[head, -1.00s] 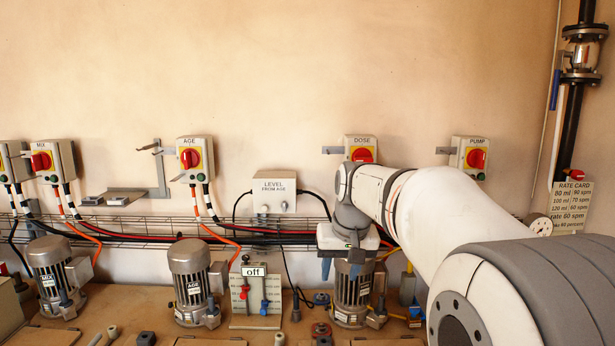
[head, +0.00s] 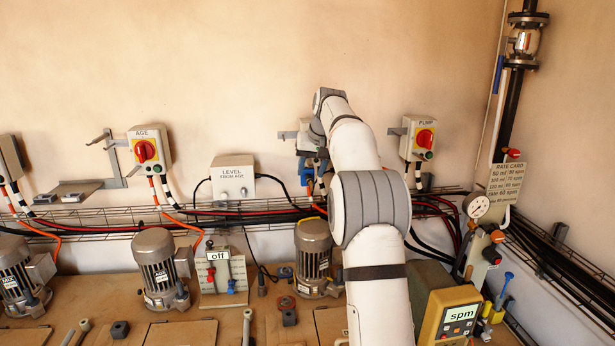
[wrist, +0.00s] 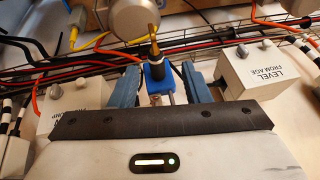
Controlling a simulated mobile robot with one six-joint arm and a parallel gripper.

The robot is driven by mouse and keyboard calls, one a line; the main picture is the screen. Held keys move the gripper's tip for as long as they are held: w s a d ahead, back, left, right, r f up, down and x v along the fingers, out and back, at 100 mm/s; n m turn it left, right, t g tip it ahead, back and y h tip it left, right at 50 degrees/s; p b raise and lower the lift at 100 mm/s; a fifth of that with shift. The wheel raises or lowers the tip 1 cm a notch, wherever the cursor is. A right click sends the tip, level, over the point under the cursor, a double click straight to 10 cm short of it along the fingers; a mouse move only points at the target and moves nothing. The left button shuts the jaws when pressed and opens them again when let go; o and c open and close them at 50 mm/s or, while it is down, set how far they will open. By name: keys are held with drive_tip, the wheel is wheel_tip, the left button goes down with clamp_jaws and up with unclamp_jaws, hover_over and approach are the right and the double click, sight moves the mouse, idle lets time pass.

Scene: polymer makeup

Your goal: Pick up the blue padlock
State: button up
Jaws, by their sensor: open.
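The blue padlock (wrist: 157,76) shows in the wrist view between my gripper's two blue-grey fingers. Its silver shackle legs point toward the gripper body, and a dark and brass-coloured piece extends from its far end. My gripper (wrist: 160,73) is open, with one finger on each side of the padlock. A small gap shows on the right; contact on the left is hard to judge. In the head view my gripper (head: 316,178) is high against the wall, and my arm hides much of it. I cannot clearly pick out the padlock there.
The LEVEL FROM AGE box (head: 233,179) is beside the gripper on the wall; it also shows in the wrist view (wrist: 262,70). The PUMP switch box (head: 418,138) is to the right. Cables and a wire tray (head: 110,228) run below. A motor (head: 313,258) stands beneath.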

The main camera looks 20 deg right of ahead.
sight(311, 179)
drive_tip(key=x, duration=0.2)
drive_tip(key=p+x, duration=0.1)
drive_tip(key=x, duration=0.2)
drive_tip(key=shift+s+d+f, duration=0.15)
drive_tip(key=shift+s, duration=0.05)
drive_tip(key=shift+s, duration=0.1)
drive_tip(key=shift+c, duration=0.3)
clamp_jaws()
